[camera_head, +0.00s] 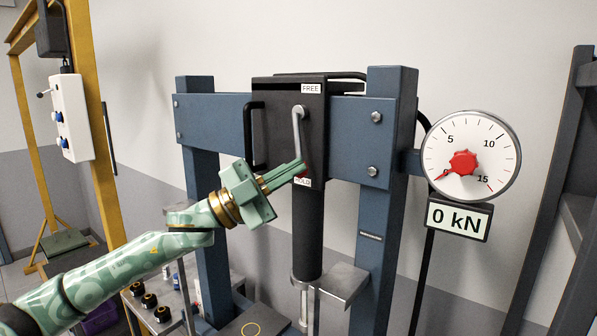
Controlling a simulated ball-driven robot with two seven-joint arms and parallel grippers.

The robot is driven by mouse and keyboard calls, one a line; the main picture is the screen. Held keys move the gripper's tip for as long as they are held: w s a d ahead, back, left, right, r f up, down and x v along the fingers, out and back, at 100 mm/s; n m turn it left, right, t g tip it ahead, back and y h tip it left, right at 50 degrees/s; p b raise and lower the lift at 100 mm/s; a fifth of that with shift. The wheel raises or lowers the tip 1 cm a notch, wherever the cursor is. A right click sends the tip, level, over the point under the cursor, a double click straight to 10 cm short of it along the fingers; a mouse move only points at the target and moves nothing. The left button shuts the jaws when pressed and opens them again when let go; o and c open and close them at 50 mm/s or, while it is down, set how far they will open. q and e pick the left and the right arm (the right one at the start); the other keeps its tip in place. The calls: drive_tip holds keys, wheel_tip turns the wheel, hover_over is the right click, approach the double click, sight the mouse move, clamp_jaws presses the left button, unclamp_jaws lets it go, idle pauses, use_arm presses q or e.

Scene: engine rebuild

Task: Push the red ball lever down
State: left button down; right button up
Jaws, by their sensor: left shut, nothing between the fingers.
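The lever (298,128) is a silver bar on the front of the black press head (275,115). It is pivoted near the top and points down. A FREE label shows above it and a partly covered white label with red marking (303,182) shows below. A little red shows at the lever's lower end, beside my fingertips; the ball is mostly hidden there. My left gripper (299,169) is shut with nothing between its fingers. Its tips are at the lever's lower end; whether they touch it I cannot tell. My right gripper is not in view.
A blue press frame (390,150) stands around the head. A round gauge (470,156) and a display reading 0 kN (458,219) are at the right. A yellow frame (88,120) with a white control box (71,118) stands at the left. Several dark parts sit on a low cart below.

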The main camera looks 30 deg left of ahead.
use_arm(q)
drive_tip(key=shift+w+a+f+m, duration=0.15)
drive_tip(key=shift+a+m, duration=0.15)
drive_tip(key=shift+a, duration=0.45)
